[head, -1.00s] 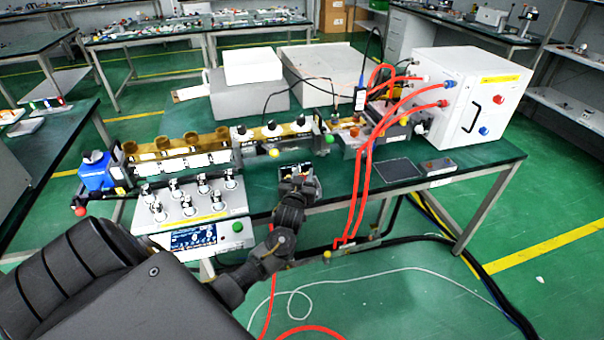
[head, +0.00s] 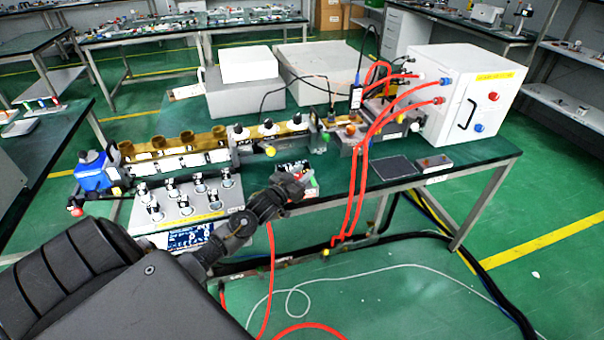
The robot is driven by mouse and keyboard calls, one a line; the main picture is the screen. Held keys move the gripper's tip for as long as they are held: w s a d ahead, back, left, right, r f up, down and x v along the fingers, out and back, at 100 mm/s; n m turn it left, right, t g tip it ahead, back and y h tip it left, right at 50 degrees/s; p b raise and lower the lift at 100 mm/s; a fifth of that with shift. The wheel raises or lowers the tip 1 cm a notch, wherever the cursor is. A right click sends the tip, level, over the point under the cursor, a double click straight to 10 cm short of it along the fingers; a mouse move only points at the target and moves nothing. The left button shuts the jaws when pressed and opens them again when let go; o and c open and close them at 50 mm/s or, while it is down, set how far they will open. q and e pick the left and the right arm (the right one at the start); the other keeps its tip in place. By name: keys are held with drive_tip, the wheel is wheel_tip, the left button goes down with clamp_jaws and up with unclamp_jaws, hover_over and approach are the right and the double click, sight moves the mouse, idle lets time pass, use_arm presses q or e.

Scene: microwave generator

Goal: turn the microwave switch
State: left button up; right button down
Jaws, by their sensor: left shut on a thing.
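The control box (head: 186,221) stands on the left part of the green bench, with several knobs on top and a blue display (head: 190,237) on its front. My forearm covers the box's right end. The left gripper (head: 301,176) is at the bench's front edge, right of the box. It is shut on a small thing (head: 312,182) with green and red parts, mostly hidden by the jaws. The white microwave cabinet (head: 478,100) stands at the bench's right end, with a red button, a blue knob and a black handle. My right gripper is not in view.
The waveguide line (head: 180,150) runs along the bench behind my gripper. Red cables (head: 365,175) hang from the cabinet over the front edge. A dark flat pad (head: 393,168) lies right of them. White boxes (head: 245,95) stand at the back.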

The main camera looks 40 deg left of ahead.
use_arm(q)
drive_tip(key=o, duration=1)
drive_tip(key=s, duration=0.5)
drive_tip(key=s+b, duration=0.1)
drive_tip(key=s, duration=0.4)
drive_tip(key=shift+s+d, duration=0.2)
drive_tip(key=shift+s, duration=0.2)
